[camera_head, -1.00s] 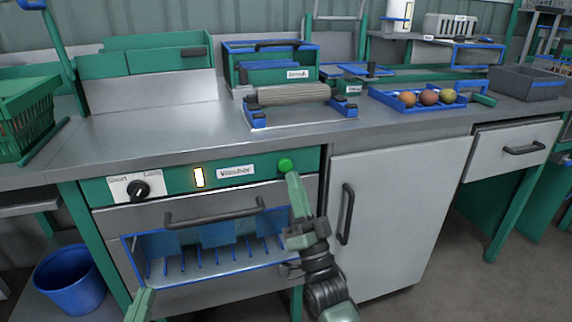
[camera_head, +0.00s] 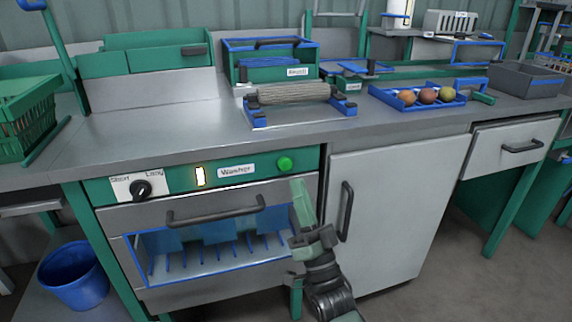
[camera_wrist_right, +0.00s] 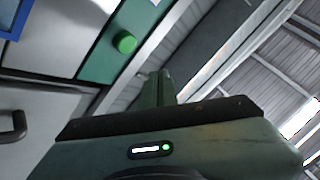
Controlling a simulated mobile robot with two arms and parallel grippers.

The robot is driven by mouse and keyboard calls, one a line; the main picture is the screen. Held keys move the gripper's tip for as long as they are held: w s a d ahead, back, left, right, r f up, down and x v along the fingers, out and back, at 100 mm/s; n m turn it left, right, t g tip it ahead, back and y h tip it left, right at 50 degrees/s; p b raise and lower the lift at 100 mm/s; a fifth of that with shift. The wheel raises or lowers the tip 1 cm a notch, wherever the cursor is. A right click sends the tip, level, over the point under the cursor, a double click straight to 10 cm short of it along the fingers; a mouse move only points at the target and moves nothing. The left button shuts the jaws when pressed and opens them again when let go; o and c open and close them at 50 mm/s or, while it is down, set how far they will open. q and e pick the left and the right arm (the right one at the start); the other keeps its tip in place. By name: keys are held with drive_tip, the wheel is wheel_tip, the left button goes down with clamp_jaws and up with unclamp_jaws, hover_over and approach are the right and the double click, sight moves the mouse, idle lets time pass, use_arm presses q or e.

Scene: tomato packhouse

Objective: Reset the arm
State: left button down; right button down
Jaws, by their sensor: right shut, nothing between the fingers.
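My right gripper (camera_head: 299,190) is in front of the washer, a little below and to the right of the round green button (camera_head: 285,163), and apart from it. Its fingers are shut with nothing between them. In the right wrist view the gripper (camera_wrist_right: 160,78) points up past the green button (camera_wrist_right: 124,42), which sits on the green panel. The washer (camera_head: 237,170) has a lit indicator (camera_head: 200,176) and a black Short/Long knob (camera_head: 140,188). My left gripper is not in the head view.
The washer door handle (camera_head: 216,213) and the cabinet door handle (camera_head: 346,212) stick out near my right arm. On the counter are a roller stand (camera_head: 293,94) and a blue tray (camera_head: 418,106) with round fruit. A blue bucket (camera_head: 80,283) stands at lower left.

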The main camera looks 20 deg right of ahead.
idle(0.5)
